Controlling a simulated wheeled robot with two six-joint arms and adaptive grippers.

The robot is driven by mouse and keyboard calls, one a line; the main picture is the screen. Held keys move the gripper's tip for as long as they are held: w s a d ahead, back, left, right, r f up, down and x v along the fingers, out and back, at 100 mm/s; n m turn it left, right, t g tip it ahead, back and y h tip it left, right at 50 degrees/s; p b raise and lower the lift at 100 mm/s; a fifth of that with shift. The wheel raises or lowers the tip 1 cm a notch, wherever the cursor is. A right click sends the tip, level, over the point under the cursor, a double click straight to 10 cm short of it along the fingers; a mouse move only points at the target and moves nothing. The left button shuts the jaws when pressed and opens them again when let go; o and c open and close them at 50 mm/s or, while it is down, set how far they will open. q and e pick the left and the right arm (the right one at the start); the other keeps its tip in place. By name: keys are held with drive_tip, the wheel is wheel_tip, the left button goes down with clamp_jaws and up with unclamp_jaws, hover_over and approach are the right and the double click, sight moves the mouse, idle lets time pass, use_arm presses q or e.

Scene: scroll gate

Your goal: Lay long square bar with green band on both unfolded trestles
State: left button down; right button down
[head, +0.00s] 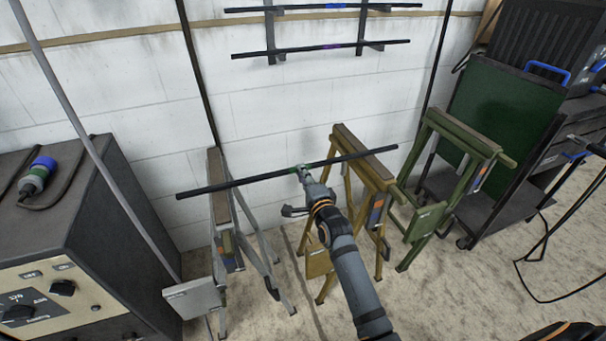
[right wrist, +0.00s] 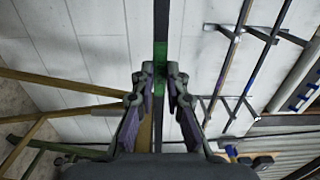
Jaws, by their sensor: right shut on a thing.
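My right gripper (head: 304,172) is shut on the long dark square bar (head: 250,180) near its middle. The bar's green band (right wrist: 161,52) shows at the jaws in the right wrist view. The bar slopes slightly, its right end higher in the picture. In the head view it crosses the tops of the grey trestle (head: 219,200) and the yellow trestle (head: 360,155); I cannot tell whether it touches them. Both stand with legs spread. A green trestle (head: 462,135) stands further right, beyond the bar's right end; its spread is unclear. My left gripper is out of view.
Wall brackets (head: 271,30) hold a bar with a blue band (head: 300,8) and one with a purple band (head: 300,49). A dark machine cabinet (head: 60,230) stands left, with a grey pole (head: 75,130) in front. A cart with a green panel (head: 500,105) stands right. Cables lie at the right.

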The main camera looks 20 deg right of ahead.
drive_tip(key=shift+f, duration=0.1)
idle(0.5)
drive_tip(key=c, duration=1.3)
unclamp_jaws()
drive_tip(key=shift+f, duration=0.35)
drive_tip(key=s, duration=1.2)
drive_tip(key=shift+d+r, duration=0.2)
drive_tip(key=shift+r, duration=0.05)
